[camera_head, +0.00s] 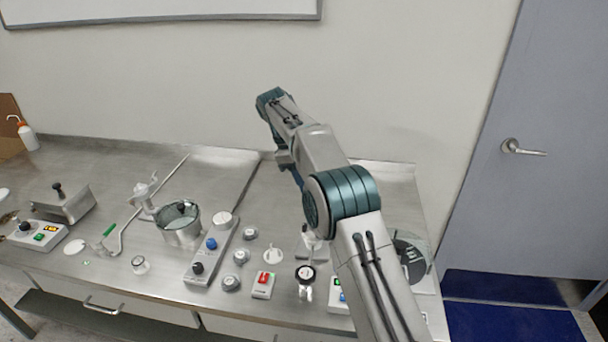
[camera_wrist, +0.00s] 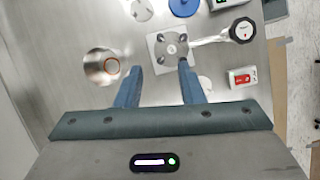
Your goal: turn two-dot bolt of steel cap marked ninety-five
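In the wrist view a square steel plate (camera_wrist: 171,49) carries a round cap with several dark bolt heads around its middle. Its number and the dots on the bolts are too small to read. My gripper (camera_wrist: 161,66) is open and empty, its two blue fingers spread apart. The plate lies just past the fingertips, a little right of centre between them. In the head view my forearm hides the gripper's fingers, and the plate (camera_head: 311,243) shows only partly beside the arm.
A gauge on a pipe (camera_wrist: 242,30) stands right of the plate, close by. A red switch box (camera_wrist: 243,78) is below the gauge. A coppery round cup (camera_wrist: 101,66) is left of the fingers. A blue disc (camera_wrist: 183,7) lies beyond. Several knobs and a pot (camera_head: 181,226) stand left.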

